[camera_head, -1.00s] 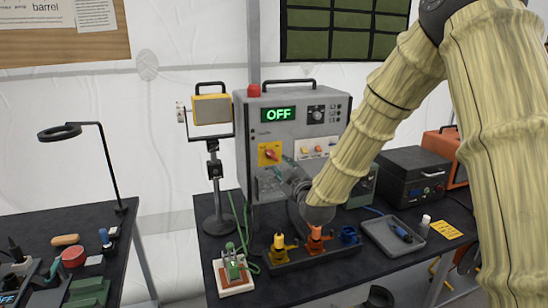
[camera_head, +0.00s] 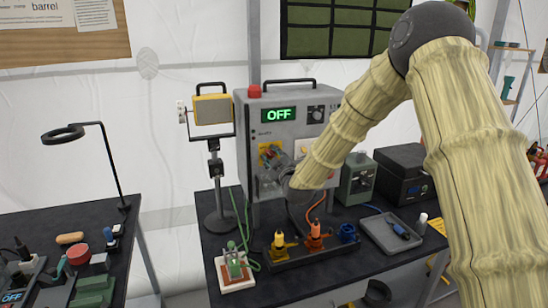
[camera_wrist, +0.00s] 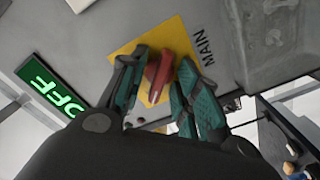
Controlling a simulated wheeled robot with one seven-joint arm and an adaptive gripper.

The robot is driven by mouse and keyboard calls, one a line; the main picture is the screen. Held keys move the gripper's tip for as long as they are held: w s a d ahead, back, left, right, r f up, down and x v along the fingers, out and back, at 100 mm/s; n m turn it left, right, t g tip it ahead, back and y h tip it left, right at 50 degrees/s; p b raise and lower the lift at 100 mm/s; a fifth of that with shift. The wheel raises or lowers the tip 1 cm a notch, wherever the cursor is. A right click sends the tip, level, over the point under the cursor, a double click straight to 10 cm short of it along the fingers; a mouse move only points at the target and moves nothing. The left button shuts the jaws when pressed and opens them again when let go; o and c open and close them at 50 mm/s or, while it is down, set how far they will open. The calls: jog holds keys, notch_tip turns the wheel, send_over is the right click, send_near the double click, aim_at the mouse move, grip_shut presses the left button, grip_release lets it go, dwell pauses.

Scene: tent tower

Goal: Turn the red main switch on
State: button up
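The red main switch (camera_wrist: 158,78) sits on a yellow plate (camera_wrist: 170,38) marked MAIN on the front of a grey control box (camera_head: 300,108). In the wrist view its red handle lies between the two teal fingers of my gripper (camera_wrist: 157,88). The fingers are open around the handle, with a visible gap at least on the right side; contact on the left I cannot tell. In the head view my gripper (camera_head: 272,165) is at the yellow plate and mostly covers the switch. The green display (camera_head: 279,115) on the box reads OFF.
A lamp on a stand (camera_head: 213,110) is left of the box. Yellow, orange and blue plugs stand in a dark holder (camera_head: 300,258) in front.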

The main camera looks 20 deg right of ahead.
jog(key=c, duration=0.6)
jog(key=shift+d, duration=0.15)
jog(key=shift+c, duration=0.3)
